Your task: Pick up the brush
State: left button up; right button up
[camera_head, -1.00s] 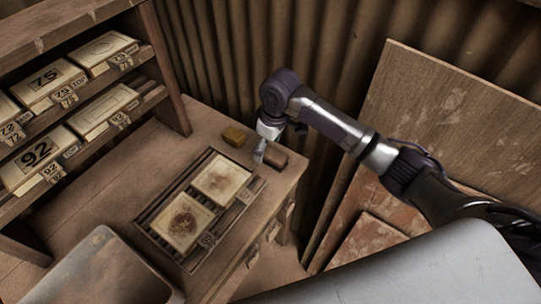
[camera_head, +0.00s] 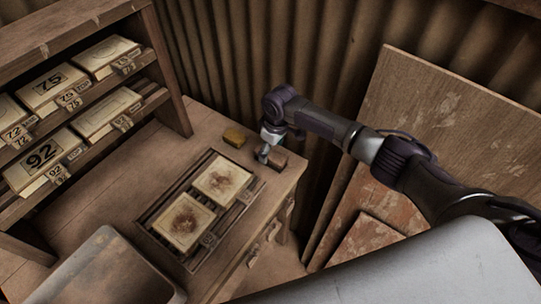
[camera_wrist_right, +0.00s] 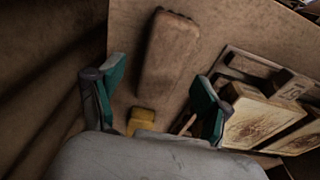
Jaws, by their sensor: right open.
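A brown, elongated block that looks like the brush (camera_head: 278,161) lies on the workbench near its right back corner. In the right wrist view the brush (camera_wrist_right: 168,55) lies just beyond my fingertips, roughly lined up with the gap between them. My right gripper (camera_head: 264,154) is low over the bench, beside the brush at its left end in the head view. In the wrist view its two teal-padded fingers (camera_wrist_right: 160,95) are apart with nothing held between them. My left gripper is in neither view.
A yellow block (camera_head: 235,136) sits left of the brush. A dark tray (camera_head: 155,212) with two stained tiles (camera_head: 222,178) lies in front. A shelf of numbered boxes (camera_head: 42,155) stands at left. Corrugated metal (camera_head: 230,50) and leaning boards (camera_head: 440,120) are behind and right.

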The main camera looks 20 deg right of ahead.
aim_at(271, 153)
jog(key=shift+a+f, duration=0.1)
jog(key=shift+f, duration=1.65)
jog(key=c, duration=1.3)
